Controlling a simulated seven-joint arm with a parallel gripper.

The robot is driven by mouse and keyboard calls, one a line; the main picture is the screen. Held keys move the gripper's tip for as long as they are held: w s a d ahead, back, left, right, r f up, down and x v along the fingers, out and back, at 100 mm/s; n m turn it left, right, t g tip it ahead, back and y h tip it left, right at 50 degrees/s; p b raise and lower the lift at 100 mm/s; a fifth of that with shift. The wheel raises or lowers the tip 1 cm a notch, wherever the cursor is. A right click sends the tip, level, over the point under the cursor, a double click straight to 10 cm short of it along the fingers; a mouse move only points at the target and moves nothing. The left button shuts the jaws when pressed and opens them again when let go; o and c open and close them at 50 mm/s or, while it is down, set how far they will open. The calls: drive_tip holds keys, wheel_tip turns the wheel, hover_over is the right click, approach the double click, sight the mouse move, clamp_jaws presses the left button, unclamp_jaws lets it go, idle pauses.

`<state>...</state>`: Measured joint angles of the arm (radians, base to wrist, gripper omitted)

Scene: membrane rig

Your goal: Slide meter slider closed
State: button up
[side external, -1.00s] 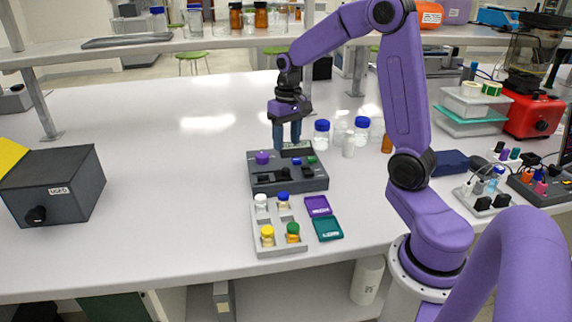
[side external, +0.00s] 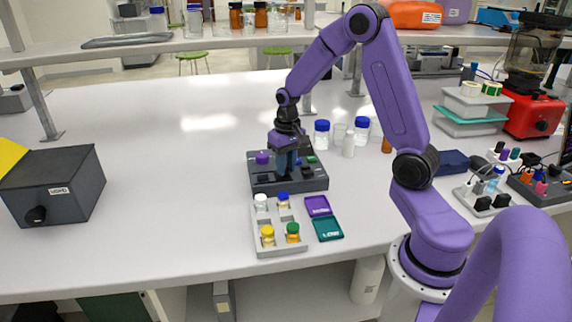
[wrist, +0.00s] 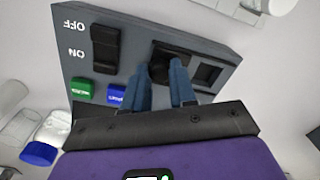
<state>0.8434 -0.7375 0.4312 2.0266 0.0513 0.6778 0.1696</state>
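The meter, a dark grey box (side external: 262,182), stands on the white bench. In the wrist view its face (wrist: 128,28) shows a black slider (wrist: 170,50) beside an empty rectangular recess (wrist: 207,75). My gripper (side external: 287,173) points down over the box.
The box also carries an ON/OFF switch (wrist: 106,50), green (wrist: 82,90) and blue (wrist: 116,95) buttons and a purple knob (side external: 262,158). A vial tray (side external: 279,247) lies in front. Bottles (side external: 348,145) stand behind to the right.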

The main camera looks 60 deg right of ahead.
sight(265, 165)
clamp_jaws()
drive_tip(key=shift+w+a, duration=2.1)
drive_tip(key=shift+w, duration=0.1)
drive_tip(key=o, duration=0.6)
unclamp_jaws()
drive_tip(key=shift+r, duration=0.1)
wheel_tip(265, 165, up, 17)
drive_tip(key=shift+s+d+r, duration=0.15)
drive_tip(key=shift+d, duration=0.15)
